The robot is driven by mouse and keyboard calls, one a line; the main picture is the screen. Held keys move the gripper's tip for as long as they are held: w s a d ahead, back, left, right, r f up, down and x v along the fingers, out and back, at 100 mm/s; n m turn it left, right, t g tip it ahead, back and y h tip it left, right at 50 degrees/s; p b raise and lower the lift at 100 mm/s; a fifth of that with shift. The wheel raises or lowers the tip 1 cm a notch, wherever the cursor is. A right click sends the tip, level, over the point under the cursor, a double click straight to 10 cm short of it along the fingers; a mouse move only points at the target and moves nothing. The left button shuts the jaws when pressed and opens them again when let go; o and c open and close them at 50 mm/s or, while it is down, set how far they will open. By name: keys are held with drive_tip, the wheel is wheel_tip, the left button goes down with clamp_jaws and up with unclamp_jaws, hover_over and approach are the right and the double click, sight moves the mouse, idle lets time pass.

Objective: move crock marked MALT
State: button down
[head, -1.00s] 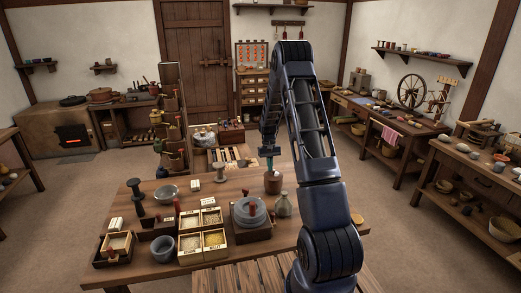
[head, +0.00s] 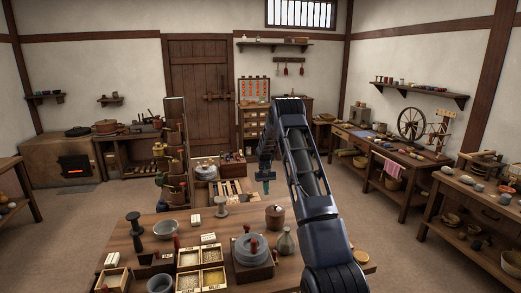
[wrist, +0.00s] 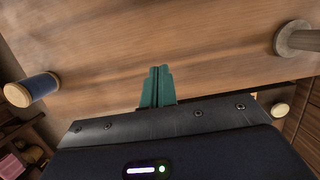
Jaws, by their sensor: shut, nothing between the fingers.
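A brown lidded crock (head: 275,217) stands upright on the near table, toward its back edge and left of my arm. No lettering on it can be read from here, so I cannot tell whether it is the one marked MALT. My gripper (head: 266,187) hangs above and beyond the crock in the head view, apart from it. In the wrist view, its teal fingers (wrist: 157,88) are together with nothing between them, over bare wood. The crock cannot be made out in the wrist view.
Near the crock stand a grey flask (head: 285,243), a quern (head: 251,249) and a spool (head: 221,206). Grain boxes (head: 213,279) and a grey bowl (head: 166,229) are further left. The wrist view shows a blue-and-cream cylinder (wrist: 33,90) and a greyish round-ended piece (wrist: 294,39).

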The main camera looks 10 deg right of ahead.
drive_tip(key=w, duration=1.2)
drive_tip(key=v, duration=1.1)
drive_tip(key=s+r+t, duration=0.1)
drive_tip(key=s+r, duration=0.3)
drive_tip(key=r, duration=0.6)
drive_tip(key=s+d+f+m+t+y, duration=0.1)
drive_tip(key=s+d+f+t+y, duration=0.1)
drive_tip(key=s+d+f+y, duration=0.3)
drive_tip(key=s+d+f+m+t+y, duration=0.1)
drive_tip(key=s+d+f+y, duration=0.3)
drive_tip(key=s+f, duration=0.5)
drive_tip(key=s+d+f+m+t+y, duration=0.1)
drive_tip(key=s+d+f+t+y, duration=0.2)
drive_tip(key=f, duration=0.8)
drive_tip(key=shift+s+d+f+y, duration=0.1)
drive_tip(key=shift+s+d+y, duration=0.35)
drive_tip(key=shift+s+y, duration=0.3)
drive_tip(key=shift+s+d+f+y, duration=0.1)
drive_tip(key=shift+s+d+y, duration=0.4)
drive_tip(key=shift+y, duration=0.4)
drive_tip(key=shift+s+d+f+y, duration=0.1)
drive_tip(key=shift+s+d+y, duration=0.25)
drive_tip(key=shift+s+y, duration=0.45)
drive_tip(key=shift+s+d+f+m+t, duration=0.15)
drive_tip(key=shift+d+m+t, duration=0.2)
drive_tip(key=shift+t, duration=0.35)
drive_tip(key=x, duration=1)
drive_tip(key=shift+s, duration=2)
